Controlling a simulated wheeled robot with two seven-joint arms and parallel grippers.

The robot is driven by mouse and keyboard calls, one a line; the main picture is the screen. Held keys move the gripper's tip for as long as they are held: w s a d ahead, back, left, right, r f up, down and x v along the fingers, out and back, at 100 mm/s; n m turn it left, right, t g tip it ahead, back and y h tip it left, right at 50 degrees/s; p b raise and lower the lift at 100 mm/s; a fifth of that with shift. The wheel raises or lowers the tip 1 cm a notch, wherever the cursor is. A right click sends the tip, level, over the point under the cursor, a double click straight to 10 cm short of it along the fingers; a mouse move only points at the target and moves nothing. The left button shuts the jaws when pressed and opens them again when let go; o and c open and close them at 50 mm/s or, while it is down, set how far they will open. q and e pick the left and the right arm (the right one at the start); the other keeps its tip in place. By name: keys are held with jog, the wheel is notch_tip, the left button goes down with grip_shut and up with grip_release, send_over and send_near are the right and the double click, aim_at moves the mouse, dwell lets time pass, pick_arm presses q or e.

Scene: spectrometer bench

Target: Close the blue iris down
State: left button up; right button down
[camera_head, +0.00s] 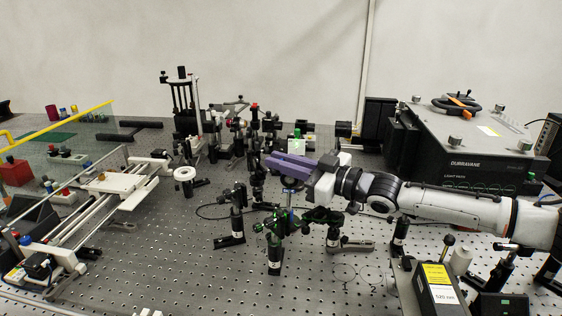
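My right arm comes in from the right, and its gripper (288,166) with purple fingers points left above the middle of the bench. It is over a small optic on a post with a bluish part (290,186), which may be the blue iris. The fingers hide most of that optic, so its lever and opening cannot be made out. I cannot tell whether the fingers touch it, or whether they are open or shut. My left gripper is not in view.
Post-mounted optics crowd the back middle, and dark mounts (275,252) with green glints stand just in front of my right gripper. A box with a yellow label (437,285) is at the front right. Rails (90,205) lie at the left.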

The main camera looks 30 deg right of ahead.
jog(key=shift+w+a+r+g+p, duration=0.2)
jog(key=shift+r+g+p, duration=0.15)
jog(key=shift+p, duration=0.8)
jog(key=shift+w+a+f+n+g+h, duration=0.2)
jog(key=shift+a+f+n+g+h, duration=0.35)
jog(key=shift+g, duration=0.3)
jog(key=shift+d+f+h, duration=0.2)
jog(key=shift+h, duration=0.05)
jog(key=c, duration=1.8)
grip_release()
jog(key=shift+d, duration=0.1)
